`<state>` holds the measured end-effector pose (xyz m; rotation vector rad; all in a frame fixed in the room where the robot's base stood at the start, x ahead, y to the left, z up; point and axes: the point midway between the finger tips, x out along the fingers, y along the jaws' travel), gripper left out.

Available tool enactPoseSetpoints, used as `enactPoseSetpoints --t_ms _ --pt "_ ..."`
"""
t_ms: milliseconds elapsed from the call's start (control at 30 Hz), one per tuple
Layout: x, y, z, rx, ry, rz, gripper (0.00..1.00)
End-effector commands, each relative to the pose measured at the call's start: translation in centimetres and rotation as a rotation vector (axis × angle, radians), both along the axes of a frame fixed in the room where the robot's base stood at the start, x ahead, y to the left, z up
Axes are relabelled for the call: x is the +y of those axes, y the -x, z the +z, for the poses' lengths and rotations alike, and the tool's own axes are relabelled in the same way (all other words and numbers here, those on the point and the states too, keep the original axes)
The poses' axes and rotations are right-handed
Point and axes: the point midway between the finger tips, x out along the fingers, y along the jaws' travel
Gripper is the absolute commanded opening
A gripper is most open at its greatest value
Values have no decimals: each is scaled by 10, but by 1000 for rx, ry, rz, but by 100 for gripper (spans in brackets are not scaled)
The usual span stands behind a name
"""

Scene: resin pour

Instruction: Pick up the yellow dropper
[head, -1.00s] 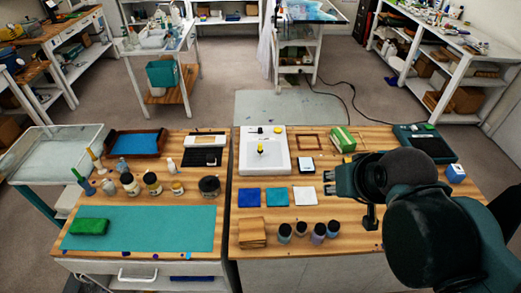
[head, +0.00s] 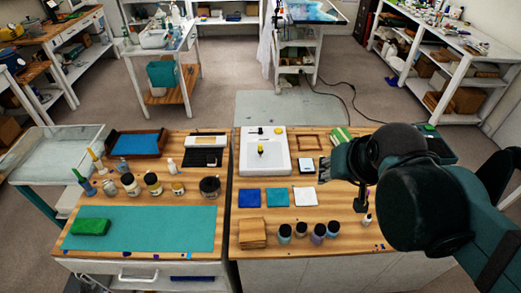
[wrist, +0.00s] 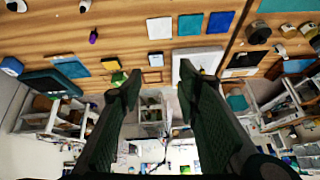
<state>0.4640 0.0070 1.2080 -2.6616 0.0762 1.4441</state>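The yellow dropper (head: 260,151), small with a dark top, appears to stand on the white tray (head: 246,166) at the back of the right-hand table. In the wrist view the white tray (wrist: 180,62) lies partly behind a finger, and only a small yellow spot shows there. My gripper (head: 345,165) is above the table's right part, to the right of the tray and apart from the dropper. In the wrist view my gripper (wrist: 160,74) has its two fingers wide apart with nothing held between them.
Several dark-capped jars (head: 302,229) stand near the front edge beside stacked wooden squares (head: 252,233). A wooden frame (head: 305,142) and green-and-white pack (head: 340,134) are behind. A small bottle (head: 367,220) stands right.

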Motion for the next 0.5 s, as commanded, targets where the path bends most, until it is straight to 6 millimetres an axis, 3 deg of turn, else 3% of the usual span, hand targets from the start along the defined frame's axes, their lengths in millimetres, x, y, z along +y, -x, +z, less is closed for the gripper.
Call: enactPoseSetpoints --t_ms 500 --pt "21 -67 18 103 -151 -225 33"
